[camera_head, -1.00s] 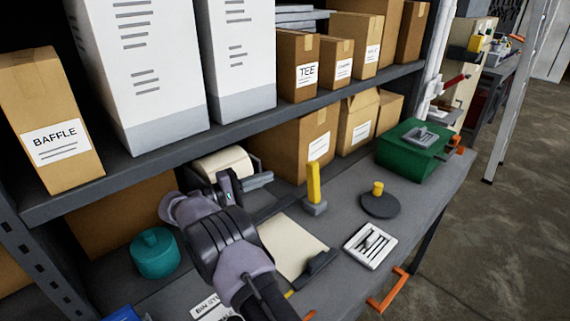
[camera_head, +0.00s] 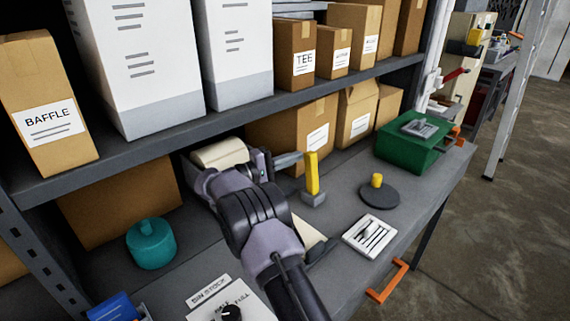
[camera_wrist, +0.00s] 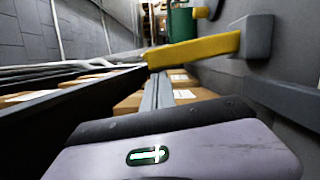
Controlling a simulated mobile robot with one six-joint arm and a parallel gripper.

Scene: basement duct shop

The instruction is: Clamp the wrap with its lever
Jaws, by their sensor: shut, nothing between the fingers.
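The lever (camera_head: 312,174) is yellow and stands upright from a grey block on the bench. In the wrist view the lever (camera_wrist: 195,48) lies across the top, with its free end close to my fingertips; I cannot tell whether they touch. My gripper (camera_head: 298,156) is shut and empty, just left of the lever's upper part. It also shows in the wrist view (camera_wrist: 157,78). The cream wrap roll (camera_head: 220,154) lies at the back of the bench under the shelf. A cream sheet (camera_head: 306,234) shows beside my arm, which hides most of it.
A round dark plate with a yellow knob (camera_head: 378,193), a white slotted vent (camera_head: 369,236) and a green box (camera_head: 411,150) stand to the right. A teal pot (camera_head: 151,244) stands left. Cartons fill the back, and the shelf (camera_head: 130,160) overhangs it.

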